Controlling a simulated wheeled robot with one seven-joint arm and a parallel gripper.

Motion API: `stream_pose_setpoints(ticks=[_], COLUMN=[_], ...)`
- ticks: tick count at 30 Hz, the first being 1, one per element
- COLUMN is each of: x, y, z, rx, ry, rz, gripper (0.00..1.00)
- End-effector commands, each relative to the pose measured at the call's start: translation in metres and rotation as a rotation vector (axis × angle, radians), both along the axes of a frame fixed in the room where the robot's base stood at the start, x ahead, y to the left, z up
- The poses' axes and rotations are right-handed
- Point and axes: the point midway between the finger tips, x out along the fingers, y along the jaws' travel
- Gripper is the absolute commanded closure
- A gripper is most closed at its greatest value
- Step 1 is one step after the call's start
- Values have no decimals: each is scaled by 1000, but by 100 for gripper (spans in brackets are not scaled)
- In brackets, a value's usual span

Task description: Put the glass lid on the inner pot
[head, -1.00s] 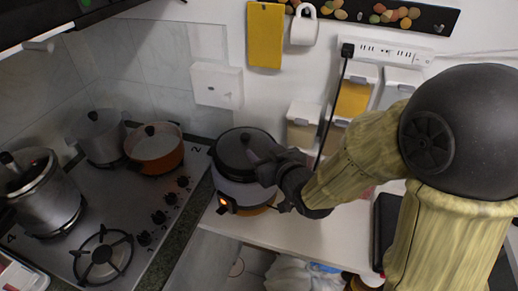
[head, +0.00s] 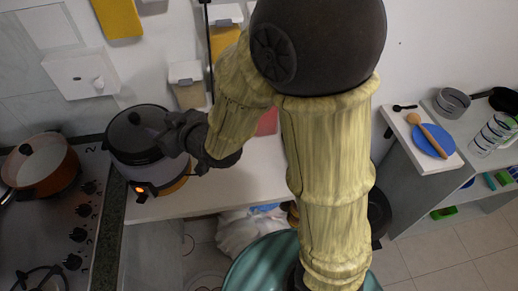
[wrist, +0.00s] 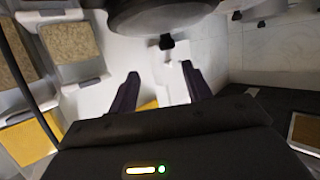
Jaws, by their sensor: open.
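The glass lid (head: 137,130), dark and round, shows on top of the rice cooker (head: 140,172), which stands at the counter's left end. The inner pot is not visible beneath the lid, and I cannot tell how exactly the lid sits. My gripper (head: 172,138) is at the right side of the lid, its fingertips partly lost against the dark surface. In the wrist view my gripper (wrist: 160,87) is open, with nothing between its two fingers. A dark round body (wrist: 165,14) with a small black knob (wrist: 167,42) lies just beyond the fingertips.
The cooker's orange light (head: 139,189) is lit. An orange pot (head: 40,165) stands on the stove (head: 75,215) to the left. A spice dispenser (head: 187,85) hangs on the wall behind. A blue plate (head: 432,141) lies on the shelf at right. White counter lies clear right of the cooker.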

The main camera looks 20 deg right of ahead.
Motion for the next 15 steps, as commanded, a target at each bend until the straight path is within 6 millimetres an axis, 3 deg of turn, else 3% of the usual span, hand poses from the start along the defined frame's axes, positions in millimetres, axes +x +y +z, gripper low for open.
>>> stream_pose_setpoints(ticks=[5, 8, 15], x=[8, 4, -39], y=[-55, -98, -191], z=[-23, -39, -69], rx=[-112, -187, -302], ry=[141, 268, 617], rz=[-136, -241, -468], gripper=[51, 51, 51])
